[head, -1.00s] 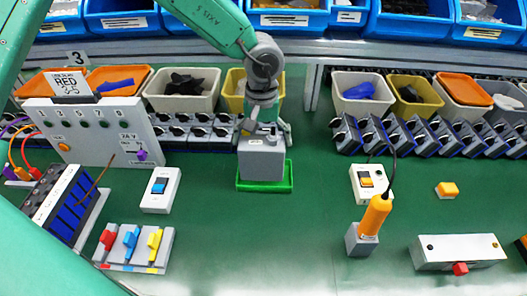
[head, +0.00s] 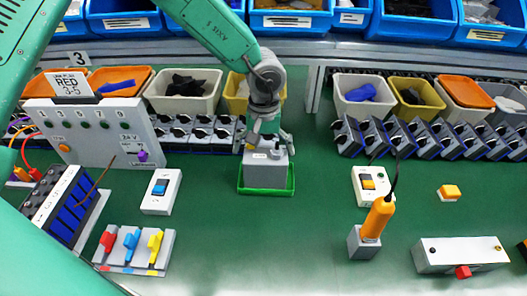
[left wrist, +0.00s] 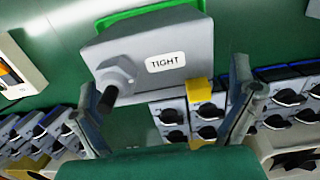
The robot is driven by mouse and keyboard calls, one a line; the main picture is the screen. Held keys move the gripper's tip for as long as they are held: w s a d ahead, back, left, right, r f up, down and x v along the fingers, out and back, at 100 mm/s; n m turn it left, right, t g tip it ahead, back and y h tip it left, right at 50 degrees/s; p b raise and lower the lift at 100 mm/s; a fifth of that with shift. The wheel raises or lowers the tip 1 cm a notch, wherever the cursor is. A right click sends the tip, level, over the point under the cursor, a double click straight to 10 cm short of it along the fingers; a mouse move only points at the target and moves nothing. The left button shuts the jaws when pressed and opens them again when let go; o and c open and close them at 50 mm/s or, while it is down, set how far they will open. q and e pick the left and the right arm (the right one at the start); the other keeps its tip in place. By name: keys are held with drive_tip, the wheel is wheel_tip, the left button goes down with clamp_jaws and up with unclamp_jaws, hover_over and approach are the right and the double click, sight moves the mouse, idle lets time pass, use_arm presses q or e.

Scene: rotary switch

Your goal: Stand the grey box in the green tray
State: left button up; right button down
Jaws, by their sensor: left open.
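The grey box (head: 265,174) sits inside the green tray (head: 266,191), with tray rim showing at its front and sides in the head view. In the left wrist view the box (left wrist: 190,55) shows a face with a dark-tipped knob and a label reading "TIGHT". The tray's green edge (left wrist: 135,15) shows behind it. My left gripper (head: 267,146) is just above and behind the box, its fingers spread apart. In the left wrist view the open fingers (left wrist: 168,100) stand on either side, with nothing between them. My right gripper is not in view.
Rows of rotary switches (head: 190,130) and parts bins stand behind. A white rocker switch box (head: 161,190) is left of the tray; another (head: 372,185) is to the right, near an orange-handled tool (head: 376,218) in a grey holder. The green bench in front is clear.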

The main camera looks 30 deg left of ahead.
use_arm(q)
wheel_tip(320, 180, up, 11)
drive_tip(key=p, duration=0.1)
drive_tip(key=shift+d, duration=0.15)
drive_tip(key=shift+d, duration=0.35)
